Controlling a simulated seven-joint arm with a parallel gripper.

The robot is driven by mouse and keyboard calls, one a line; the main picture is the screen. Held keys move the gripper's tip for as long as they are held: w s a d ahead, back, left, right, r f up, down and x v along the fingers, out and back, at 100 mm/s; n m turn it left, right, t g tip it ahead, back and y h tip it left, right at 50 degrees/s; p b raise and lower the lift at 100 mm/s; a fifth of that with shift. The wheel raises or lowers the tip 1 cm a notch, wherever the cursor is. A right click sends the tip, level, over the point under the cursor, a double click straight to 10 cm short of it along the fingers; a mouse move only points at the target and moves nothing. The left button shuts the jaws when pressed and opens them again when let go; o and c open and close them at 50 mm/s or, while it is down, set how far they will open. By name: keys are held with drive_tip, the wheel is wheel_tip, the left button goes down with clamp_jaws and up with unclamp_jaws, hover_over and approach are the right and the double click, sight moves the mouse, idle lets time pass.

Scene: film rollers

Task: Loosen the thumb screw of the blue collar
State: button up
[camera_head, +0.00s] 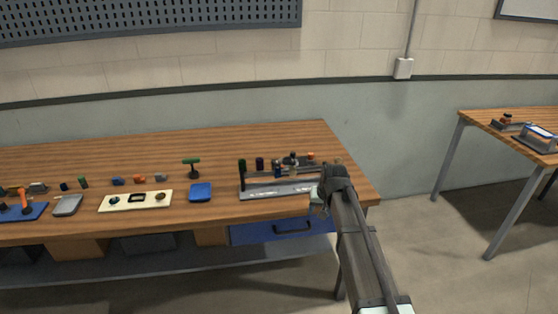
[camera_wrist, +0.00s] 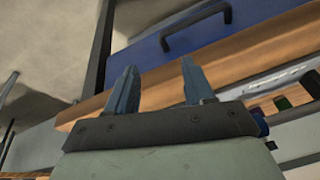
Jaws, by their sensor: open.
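The film roller device (camera_head: 270,193), a grey frame with several small upright parts, stands near the right end of the wooden bench. A small bluish part (camera_head: 292,171) in its middle may be the blue collar; its thumb screw is too small to make out. My gripper (camera_head: 322,209) is at the bench's front edge, just right of and in front of the device. In the wrist view my gripper (camera_wrist: 158,70) has its two fingers apart with nothing between them. A dark blue part (camera_wrist: 260,121) shows beside the gripper's right side there, partly hidden; I cannot tell if it is the collar.
A blue drawer (camera_head: 280,231) with a dark handle is under the front edge. A second table (camera_head: 480,122) stands at right.

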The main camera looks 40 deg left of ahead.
drive_tip(key=w+a+r+m+y, duration=0.1)
drive_tip(key=w+a+r+m, duration=0.25)
drive_tip(key=a+r, duration=0.55)
drive_tip(key=w+a+r+m+y, duration=0.1)
drive_tip(key=w+a+r+m, duration=0.35)
drive_tip(key=r, duration=0.95)
drive_tip(key=m+g, duration=0.2)
drive_tip(key=m, duration=1.4)
approach(277, 162)
drive_tip(key=x, duration=0.8)
drive_tip(key=shift+d, duration=0.1)
drive_tip(key=shift+c, duration=0.3)
clamp_jaws()
